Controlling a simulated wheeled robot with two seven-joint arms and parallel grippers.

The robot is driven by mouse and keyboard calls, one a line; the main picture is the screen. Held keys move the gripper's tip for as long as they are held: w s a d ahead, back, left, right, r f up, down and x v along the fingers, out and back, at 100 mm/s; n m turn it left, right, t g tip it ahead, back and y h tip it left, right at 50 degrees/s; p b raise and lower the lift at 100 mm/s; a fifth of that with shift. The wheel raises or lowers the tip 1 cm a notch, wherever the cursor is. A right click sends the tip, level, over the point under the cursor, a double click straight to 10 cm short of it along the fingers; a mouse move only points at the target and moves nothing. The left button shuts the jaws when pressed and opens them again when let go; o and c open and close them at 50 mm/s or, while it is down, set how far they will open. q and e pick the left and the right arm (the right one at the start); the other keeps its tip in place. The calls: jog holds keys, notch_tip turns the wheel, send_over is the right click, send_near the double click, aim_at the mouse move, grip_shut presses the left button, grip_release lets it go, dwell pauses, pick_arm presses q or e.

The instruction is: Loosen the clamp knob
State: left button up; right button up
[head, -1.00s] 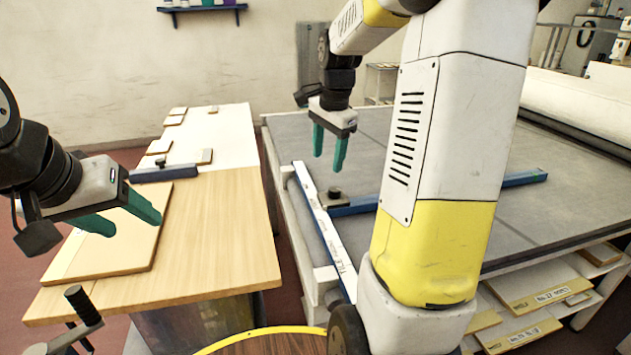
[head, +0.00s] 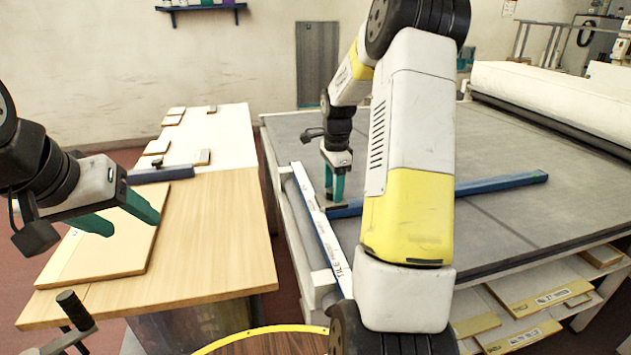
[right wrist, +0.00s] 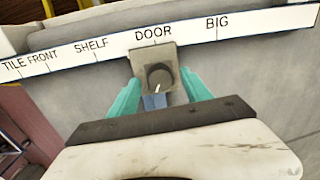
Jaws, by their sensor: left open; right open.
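The clamp knob (right wrist: 159,76) is a dark round knob with a pale mark, on a grey clamp block (right wrist: 142,58). In the right wrist view the block sits at the word DOOR on the white labelled rail (right wrist: 190,33). My right gripper (right wrist: 155,90) is open, with a green finger on each side of the knob. I cannot tell whether the fingers touch it. In the head view my right gripper (head: 334,188) is down at the rail and hides most of the knob. My left gripper (head: 130,215) is open and empty above a board on the wooden table.
A blue bar (head: 490,184) runs across the grey bed (head: 520,210) from the clamp. The wooden table (head: 215,225) at left holds a board (head: 105,250) and several small tiles. Labelled boards (head: 535,297) lie on shelves under the bed.

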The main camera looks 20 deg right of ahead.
jog(key=shift+f, duration=0.15)
grip_shut()
